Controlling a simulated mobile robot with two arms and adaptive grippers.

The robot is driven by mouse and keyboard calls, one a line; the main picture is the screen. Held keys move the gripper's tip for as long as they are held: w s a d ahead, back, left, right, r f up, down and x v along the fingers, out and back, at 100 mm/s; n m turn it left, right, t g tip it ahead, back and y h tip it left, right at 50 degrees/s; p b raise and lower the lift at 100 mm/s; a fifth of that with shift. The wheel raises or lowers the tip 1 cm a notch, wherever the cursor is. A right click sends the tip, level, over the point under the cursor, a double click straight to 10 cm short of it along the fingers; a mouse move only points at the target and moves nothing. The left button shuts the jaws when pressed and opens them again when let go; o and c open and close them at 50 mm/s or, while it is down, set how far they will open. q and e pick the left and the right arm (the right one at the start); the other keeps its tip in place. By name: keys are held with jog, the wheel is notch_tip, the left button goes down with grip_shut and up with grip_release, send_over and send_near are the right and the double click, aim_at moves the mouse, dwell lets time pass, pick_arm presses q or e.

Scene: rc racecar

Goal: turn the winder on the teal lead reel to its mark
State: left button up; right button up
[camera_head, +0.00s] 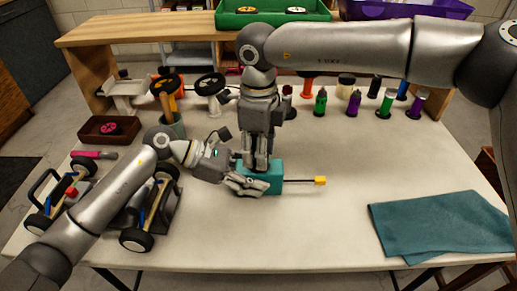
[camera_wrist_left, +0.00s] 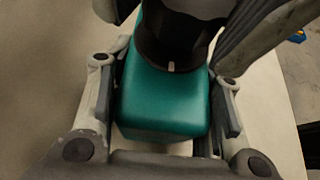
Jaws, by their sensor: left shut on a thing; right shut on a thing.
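The teal lead reel (camera_head: 270,184) sits on the table in the middle of the head view, with a dark lead running right to a yellow end (camera_head: 320,181). My left gripper (camera_head: 246,184) is shut on the reel's body from the left. In the left wrist view its fingers lie along both sides of the teal body (camera_wrist_left: 160,105). My right gripper (camera_head: 259,160) points down from above and is shut on the winder on top of the reel. The black winder (camera_wrist_left: 172,45) shows in the left wrist view with a small pale mark at its lower edge; its upper part is hidden.
A folded teal cloth (camera_head: 440,225) lies at the right. Racecar parts with wheels (camera_head: 137,240) stand at the left beside my left arm. A brown tray (camera_head: 108,129) is at the back left. Several bottles and spools (camera_head: 354,103) line the back. The front middle is clear.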

jog(key=m, duration=0.4)
jog(key=shift+m, duration=0.3)
jog(key=m, duration=0.5)
jog(key=shift+w+m, duration=0.1)
jog(key=shift+m, duration=0.2)
jog(key=m, duration=0.4)
jog(key=shift+d, duration=0.1)
jog(key=m, duration=1.9)
jog(key=shift+m, duration=0.4)
jog(key=shift+s+a+m, duration=0.35)
jog(key=shift+s+m, duration=0.15)
jog(key=shift+s, duration=0.05)
jog(key=shift+w+d+f+m, duration=0.15)
jog(key=shift+d+m, duration=0.1)
jog(key=shift+m, duration=0.75)
jog(key=shift+d+m, duration=0.1)
jog(key=shift+m, duration=0.2)
